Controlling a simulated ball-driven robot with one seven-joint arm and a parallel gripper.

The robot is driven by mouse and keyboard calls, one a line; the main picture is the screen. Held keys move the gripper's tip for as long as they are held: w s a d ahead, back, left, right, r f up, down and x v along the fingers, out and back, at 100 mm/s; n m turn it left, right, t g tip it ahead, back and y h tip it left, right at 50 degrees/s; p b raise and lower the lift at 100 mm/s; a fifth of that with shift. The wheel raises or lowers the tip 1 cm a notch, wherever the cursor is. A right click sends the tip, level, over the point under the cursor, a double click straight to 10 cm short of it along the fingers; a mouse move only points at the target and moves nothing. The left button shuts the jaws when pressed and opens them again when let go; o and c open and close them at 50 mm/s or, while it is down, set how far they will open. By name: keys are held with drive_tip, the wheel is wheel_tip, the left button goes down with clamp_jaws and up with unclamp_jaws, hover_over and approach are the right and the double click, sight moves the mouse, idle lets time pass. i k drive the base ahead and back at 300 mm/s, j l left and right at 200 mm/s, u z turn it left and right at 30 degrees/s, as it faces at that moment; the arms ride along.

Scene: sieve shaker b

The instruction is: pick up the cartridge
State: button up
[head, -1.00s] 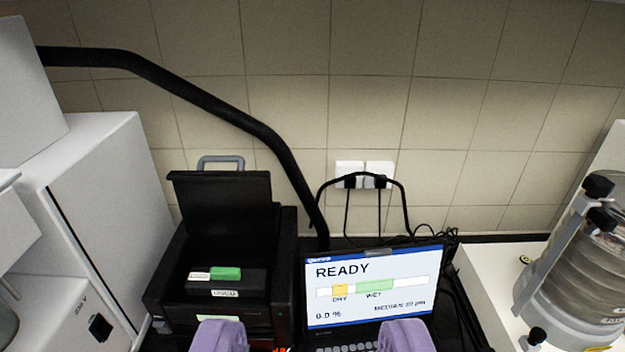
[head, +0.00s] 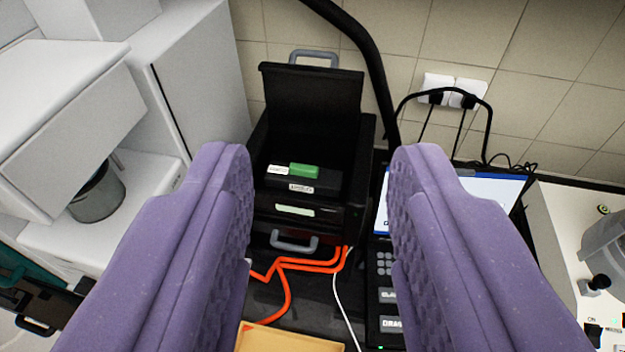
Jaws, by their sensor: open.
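A small green block with a white end, which looks like the cartridge (head: 304,170), lies inside an open black box (head: 362,150) with its lid (head: 312,108) raised. A dark piece with a small white label (head: 301,188) is just in front of it; the label reads "USED" in the earlier frame. My gripper (head: 322,160) is open, its two purple fingers wide apart in the foreground. The box and green block show between the fingers, farther away. Nothing is between the fingertips, and the fingers do not appear to touch the block.
Orange cables (head: 290,270) and a tan tray (head: 285,340) lie in front. A white cabinet (head: 195,90) stands left. A black hose (head: 370,50) runs behind.

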sight(295, 177)
drive_tip(key=i+z, duration=0.45)
drive_tip(key=i, duration=0.65)
drive_tip(key=l, duration=0.1)
